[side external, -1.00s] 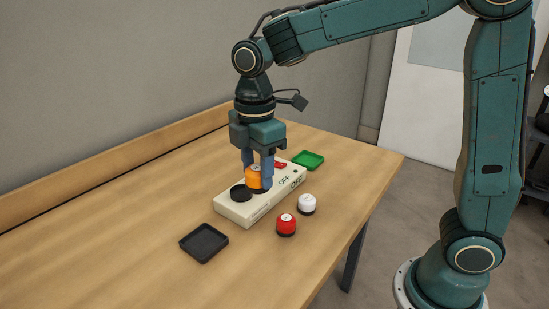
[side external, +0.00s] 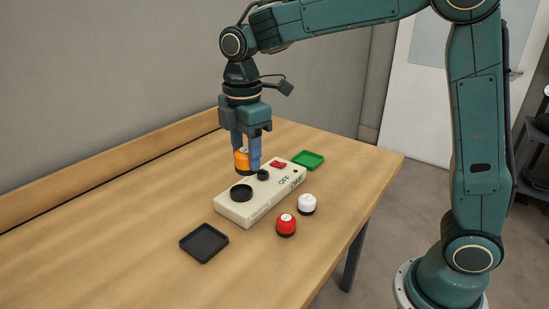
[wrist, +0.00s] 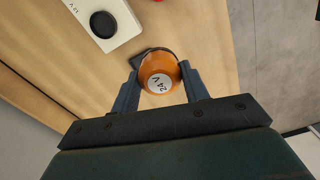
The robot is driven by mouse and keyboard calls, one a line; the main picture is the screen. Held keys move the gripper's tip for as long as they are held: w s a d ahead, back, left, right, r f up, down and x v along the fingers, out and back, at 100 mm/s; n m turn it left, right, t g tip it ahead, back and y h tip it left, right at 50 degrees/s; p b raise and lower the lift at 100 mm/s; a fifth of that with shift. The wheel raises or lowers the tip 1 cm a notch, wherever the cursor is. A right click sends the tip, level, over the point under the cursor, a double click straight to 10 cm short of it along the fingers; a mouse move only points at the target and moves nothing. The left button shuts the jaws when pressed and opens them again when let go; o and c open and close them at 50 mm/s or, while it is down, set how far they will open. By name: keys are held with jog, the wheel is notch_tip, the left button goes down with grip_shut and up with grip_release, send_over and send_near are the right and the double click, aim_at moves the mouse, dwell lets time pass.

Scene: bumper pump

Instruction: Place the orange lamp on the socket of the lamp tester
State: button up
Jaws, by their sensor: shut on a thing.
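The cream lamp tester (side external: 258,200) lies on the table. It has a wide round black socket (side external: 241,193) at its near left end, a smaller black round part (side external: 263,174), a red switch (side external: 278,164) and OFF lettering. In the wrist view the tester (wrist: 118,38) is at the upper left.
A red lamp (side external: 286,224) and a white lamp (side external: 307,204) stand right of the tester. A black tray (side external: 204,242) lies in front and a green tray (side external: 308,160) behind. The left of the table is clear. A wooden ledge (side external: 110,161) runs along the wall.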

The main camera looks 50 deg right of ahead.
jog(key=w+d+r, duration=0.4)
jog(key=w+d, duration=0.4)
jog(key=w, duration=0.3)
jog(key=shift+d, duration=0.3)
jog(key=shift+s, duration=0.1)
notch_tip(320, 180, down, 16)
jog(key=shift+r, duration=0.1)
jog(key=shift+f, duration=2.15)
jog(key=shift+f, duration=0.15)
jog(key=o, duration=1)
